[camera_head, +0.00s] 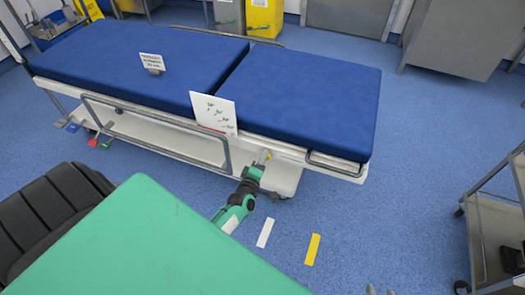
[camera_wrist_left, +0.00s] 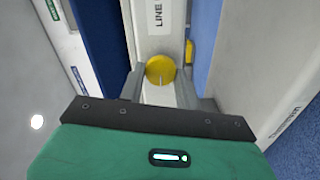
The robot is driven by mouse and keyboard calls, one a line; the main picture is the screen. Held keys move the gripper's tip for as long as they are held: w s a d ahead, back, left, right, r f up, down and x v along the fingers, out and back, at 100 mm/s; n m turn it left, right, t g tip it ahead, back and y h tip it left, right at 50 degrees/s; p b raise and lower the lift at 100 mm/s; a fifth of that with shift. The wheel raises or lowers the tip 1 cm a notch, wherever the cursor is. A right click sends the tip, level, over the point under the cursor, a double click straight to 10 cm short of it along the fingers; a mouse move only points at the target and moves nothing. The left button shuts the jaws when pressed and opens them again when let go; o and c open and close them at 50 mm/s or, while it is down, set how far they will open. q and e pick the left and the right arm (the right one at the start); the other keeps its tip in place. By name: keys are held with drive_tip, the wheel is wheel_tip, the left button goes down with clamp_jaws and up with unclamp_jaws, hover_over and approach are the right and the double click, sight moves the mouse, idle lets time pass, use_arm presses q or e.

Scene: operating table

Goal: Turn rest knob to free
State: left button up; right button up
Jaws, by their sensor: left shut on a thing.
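A round yellow knob (camera_wrist_left: 160,70) sits on the pale side of the operating table, below a label that reads "LINE". A thin pale mark on its face points down in the left wrist view. My left gripper (camera_wrist_left: 160,88) is shut on the knob, with one grey finger on each side of it. In the head view my left gripper (camera_head: 263,157) reaches the table's near side under the right mattress section, and its fingers hide most of the knob. My right gripper (camera_head: 381,291) shows only as two grey fingertips at the bottom edge, apart, with nothing visible between them.
The table has blue mattress sections (camera_head: 300,95), a side rail (camera_head: 150,118) and coloured pedals (camera_head: 92,142). White cards stand on and beside it. A metal trolley (camera_head: 495,235) stands at the right. White and yellow strips mark the open blue floor.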

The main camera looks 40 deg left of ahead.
idle(0.3)
use_arm(q)
drive_tip(key=o, duration=1)
drive_tip(key=shift+c, duration=0.2)
use_arm(e)
drive_tip(key=shift+s, duration=0.1)
use_arm(q)
drive_tip(key=p+v, duration=0.1)
drive_tip(key=v, duration=1.3)
drive_tip(key=shift+p, duration=0.3)
use_arm(e)
drive_tip(key=d+g, duration=0.1)
drive_tip(key=s+d+g+h, duration=0.1)
drive_tip(key=d, duration=0.1)
drive_tip(key=shift+s+r, duration=0.1)
drive_tip(key=shift+s, duration=0.1)
use_arm(q)
drive_tip(key=shift+w+d, duration=0.15)
